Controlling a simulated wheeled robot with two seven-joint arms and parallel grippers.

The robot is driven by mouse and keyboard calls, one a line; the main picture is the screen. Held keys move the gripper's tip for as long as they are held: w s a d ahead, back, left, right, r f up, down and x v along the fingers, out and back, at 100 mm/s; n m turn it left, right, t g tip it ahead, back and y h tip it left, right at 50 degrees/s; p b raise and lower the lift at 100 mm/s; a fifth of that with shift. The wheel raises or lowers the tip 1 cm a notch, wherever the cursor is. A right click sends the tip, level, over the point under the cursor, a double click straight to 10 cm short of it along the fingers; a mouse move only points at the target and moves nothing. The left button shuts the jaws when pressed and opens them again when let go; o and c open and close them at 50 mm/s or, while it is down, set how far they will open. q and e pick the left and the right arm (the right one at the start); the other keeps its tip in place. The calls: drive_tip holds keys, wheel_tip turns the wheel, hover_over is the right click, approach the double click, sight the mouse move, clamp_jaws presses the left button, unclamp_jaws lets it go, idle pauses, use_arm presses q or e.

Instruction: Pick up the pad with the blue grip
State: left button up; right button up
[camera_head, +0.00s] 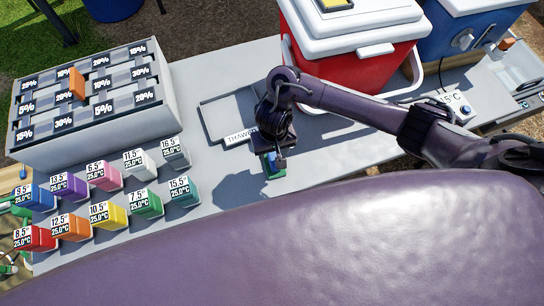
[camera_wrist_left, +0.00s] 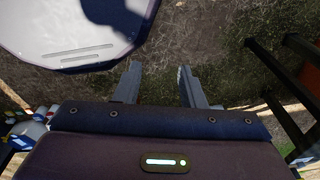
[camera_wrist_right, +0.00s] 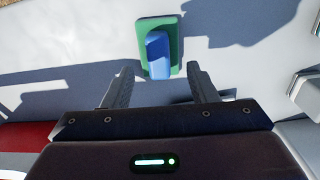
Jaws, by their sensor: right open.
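The pad is a green block (camera_wrist_right: 173,28) with a raised blue grip (camera_wrist_right: 157,52), lying on the grey table. In the right wrist view it lies just ahead of my right gripper (camera_wrist_right: 160,70), whose two fingers are apart, with the blue grip's near end between the fingertips. In the head view my right gripper (camera_head: 278,158) is over the pad and hides part of it; a green edge (camera_head: 267,168) shows. I cannot tell the exact height gap. My left gripper (camera_wrist_left: 158,70) is open and empty, over dark ground off the table, and is not in the head view.
A grey tray labelled THAW (camera_head: 213,132) lies behind the pad. Several coloured temperature blocks (camera_head: 103,212) and a rack of percentage-labelled slots (camera_head: 32,150) stand at left. A red cooler (camera_head: 350,75) and a blue cooler (camera_head: 470,35) stand behind. The table right of the pad is clear.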

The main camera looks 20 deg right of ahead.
wheel_tip(320, 180, down, 4)
drive_tip(key=shift+d+r, duration=0.15)
drive_tip(key=shift+r, duration=0.05)
wheel_tip(320, 180, down, 2)
drive_tip(key=shift+w+b, duration=0.15)
drive_tip(key=shift+b, duration=0.25)
drive_tip(key=shift+f, duration=0.15)
drive_tip(key=c, duration=1)
use_arm(q)
drive_tip(key=shift+s+f, duration=0.75)
drive_tip(key=shift+s, duration=0.1)
use_arm(e)
drive_tip(key=shift+c, duration=0.2)
